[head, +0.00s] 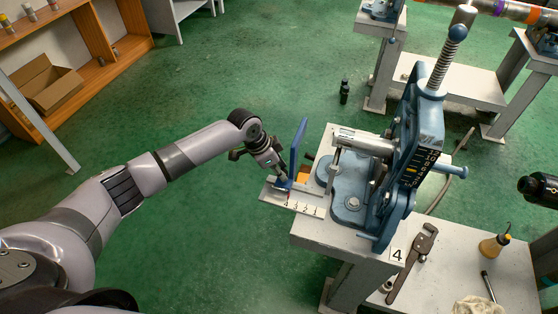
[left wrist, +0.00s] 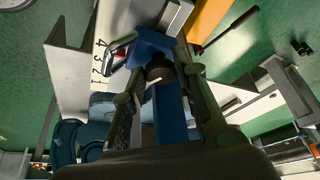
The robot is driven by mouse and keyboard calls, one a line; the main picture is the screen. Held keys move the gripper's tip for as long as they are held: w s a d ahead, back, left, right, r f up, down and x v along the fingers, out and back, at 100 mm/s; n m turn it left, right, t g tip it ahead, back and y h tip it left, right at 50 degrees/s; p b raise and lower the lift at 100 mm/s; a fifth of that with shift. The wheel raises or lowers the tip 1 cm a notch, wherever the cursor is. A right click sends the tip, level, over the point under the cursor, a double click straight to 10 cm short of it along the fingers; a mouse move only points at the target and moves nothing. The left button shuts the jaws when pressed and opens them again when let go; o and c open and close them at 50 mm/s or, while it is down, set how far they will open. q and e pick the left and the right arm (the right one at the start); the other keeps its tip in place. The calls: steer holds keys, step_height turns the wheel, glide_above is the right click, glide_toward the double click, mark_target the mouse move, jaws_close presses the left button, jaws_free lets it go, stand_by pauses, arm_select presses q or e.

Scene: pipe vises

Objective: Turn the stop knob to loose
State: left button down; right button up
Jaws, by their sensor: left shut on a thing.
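The blue length stop (head: 299,147) stands on a pale rail (head: 305,207) marked with numbers, left of the blue pipe vise (head: 355,185). In the left wrist view the stop (left wrist: 155,42) carries a dark round stop knob (left wrist: 159,69) with a white mark. My left gripper (head: 283,177) is down at the foot of the stop. In the left wrist view its two fingers (left wrist: 160,75) are on either side of the knob, shut on it. The fingers hide the knob in the head view. I cannot read a loose or tight label.
A pipe wrench (head: 412,265) and a yellowish bottle (head: 495,245) are on the white bench at the right. A black bottle (head: 344,92) stands on the green floor. The floor left of the vise stand is clear.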

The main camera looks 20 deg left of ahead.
arm_select(q)
steer(key=n+p, duration=0.2)
steer(key=p, duration=0.1)
steer(key=shift+s+d+r+t, duration=0.1)
steer(key=shift+d+r+t, duration=0.05)
steer(key=shift+r+t, duration=0.2)
steer(key=shift+f+n+t+y+p, duration=0.2)
steer(key=shift+n+y+p, duration=0.1)
steer(key=shift+n+p, duration=0.35)
steer(key=shift+f+n+t+y+p, duration=0.15)
steer(key=shift+n+y+p, duration=0.15)
steer(key=shift+n+p, duration=0.3)
steer(key=c, duration=1.2)
jaws_free()
steer(key=shift+c, duration=0.2)
steer(key=v, duration=1.2)
